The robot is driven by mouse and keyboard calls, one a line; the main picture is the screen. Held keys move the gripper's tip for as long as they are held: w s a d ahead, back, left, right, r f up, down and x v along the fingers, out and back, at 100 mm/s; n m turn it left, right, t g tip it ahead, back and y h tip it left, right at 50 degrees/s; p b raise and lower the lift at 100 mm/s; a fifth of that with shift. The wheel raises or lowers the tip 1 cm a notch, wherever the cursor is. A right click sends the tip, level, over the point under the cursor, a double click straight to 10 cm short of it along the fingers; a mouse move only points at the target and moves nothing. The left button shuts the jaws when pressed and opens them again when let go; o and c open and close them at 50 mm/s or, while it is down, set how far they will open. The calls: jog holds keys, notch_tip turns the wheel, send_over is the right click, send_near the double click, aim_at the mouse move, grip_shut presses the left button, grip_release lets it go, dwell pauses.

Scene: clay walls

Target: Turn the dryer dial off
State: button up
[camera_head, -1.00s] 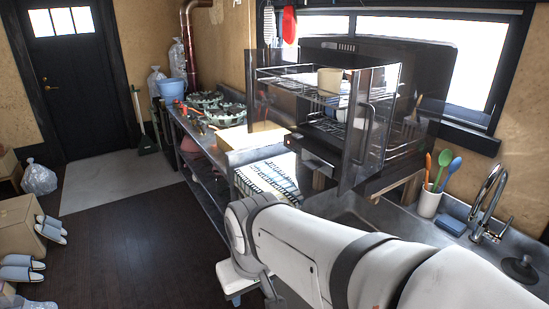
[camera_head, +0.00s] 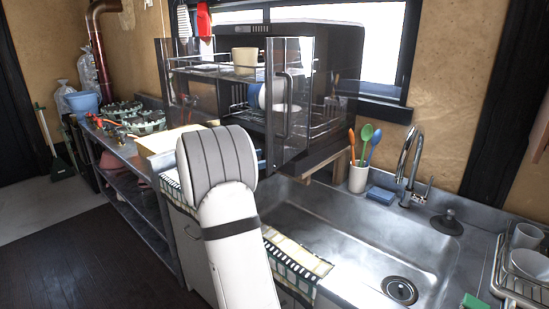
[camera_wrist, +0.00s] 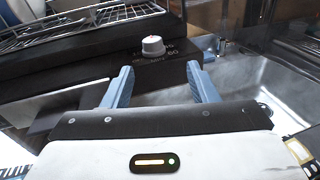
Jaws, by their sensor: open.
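The dryer (camera_head: 345,48) is a dark cabinet with clear open doors and wire racks, above the counter beside the sink. Its white dial (camera_wrist: 153,46) shows in the wrist view, on the dark front panel (camera_wrist: 100,48) with small printed marks around it. The dial's setting is too small to tell. My gripper (camera_wrist: 160,69) is open and empty, with its two blue fingers apart and pointing at the panel. The dial lies beyond the fingertips, between their lines and not visibly touched. In the head view my arm hides the gripper and the dial.
The clear door (camera_head: 292,115) with its handle stands out from the dryer near my arm. The sink (camera_head: 350,240) is to the right, with a faucet (camera_head: 408,165) and a utensil cup (camera_head: 358,178) behind it. A dish rack (camera_head: 510,290) stands at the far right.

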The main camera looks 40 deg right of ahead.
jog(key=shift+n+h, duration=0.3)
jog(key=d, duration=0.8)
jog(key=shift+d, duration=0.35)
jog(key=c, duration=0.9)
jog(key=n+t+b, duration=0.1)
jog(key=t, duration=0.1)
jog(key=n+t+b, duration=0.1)
jog(key=t+b, duration=0.1)
jog(key=shift+s+f, duration=0.2)
jog(key=shift+s, duration=0.1)
jog(key=shift+c, duration=0.3)
jog(key=n+t+b, duration=0.2)
jog(key=b, duration=0.1)
jog(key=shift+r+t, duration=0.1)
jog(key=shift+t, duration=0.3)
jog(key=shift+r+n+t, duration=0.2)
jog(key=shift+n+t, duration=0.2)
